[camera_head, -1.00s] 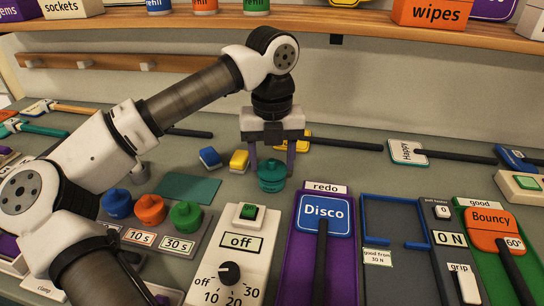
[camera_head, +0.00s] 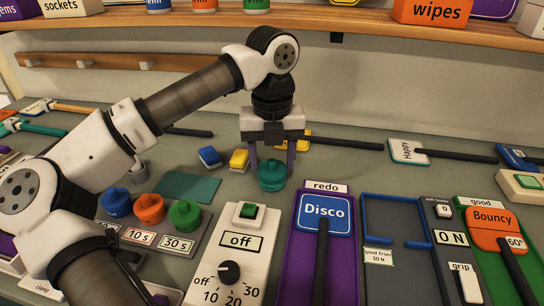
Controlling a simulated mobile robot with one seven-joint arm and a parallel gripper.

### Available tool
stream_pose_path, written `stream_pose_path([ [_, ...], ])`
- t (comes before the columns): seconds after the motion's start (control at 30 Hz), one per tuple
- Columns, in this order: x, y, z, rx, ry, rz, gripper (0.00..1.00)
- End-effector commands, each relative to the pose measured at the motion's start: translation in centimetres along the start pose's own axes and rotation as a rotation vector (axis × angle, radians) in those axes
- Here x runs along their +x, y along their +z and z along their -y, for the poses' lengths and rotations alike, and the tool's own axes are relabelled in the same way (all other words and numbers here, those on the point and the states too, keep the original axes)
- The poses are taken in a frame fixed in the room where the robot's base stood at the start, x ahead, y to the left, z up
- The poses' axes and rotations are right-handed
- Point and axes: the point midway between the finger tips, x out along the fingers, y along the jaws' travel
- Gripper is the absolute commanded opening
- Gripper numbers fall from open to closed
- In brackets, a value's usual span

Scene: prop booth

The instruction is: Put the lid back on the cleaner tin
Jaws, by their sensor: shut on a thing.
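A teal round lidded piece (camera_head: 271,176) with a small knob on top stands on the grey bench, a little above centre. My gripper (camera_head: 271,160) points straight down over it, with one purple-grey finger on each side. The jaws are shut on the teal lid. I cannot tell whether the lid sits on the tin or how its lower edge lies, as the piece looks like one teal body. It appears at or very near the bench surface.
A teal mat (camera_head: 188,189), blue block (camera_head: 210,157) and yellow block (camera_head: 239,160) lie nearby. The "off" dial box (camera_head: 236,246) and Disco sign (camera_head: 325,215) are in front.

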Motion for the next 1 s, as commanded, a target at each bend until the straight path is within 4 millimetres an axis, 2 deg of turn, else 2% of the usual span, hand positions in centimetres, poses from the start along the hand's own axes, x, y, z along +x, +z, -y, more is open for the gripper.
stream_pose_path([
  [0.47, 0.04, 0.0, -0.01, 0.0, 0.0, 0.0, 0.33],
  [0.5, 0.05, 0.0, -0.01, 0.0, 0.0, 0.0, 0.56],
  [0.67, 0.05, 0.0, -0.01, 0.0, 0.0, 0.0, 0.77],
  [0.7, 0.05, 0.0, -0.01, 0.0, 0.0, 0.0, 0.8],
  [0.87, 0.05, 0.0, -0.01, 0.0, 0.0, 0.0, 0.8],
  [1.0, 0.05, 0.0, 0.0, 0.0, 0.0, 0.0, 0.95],
])
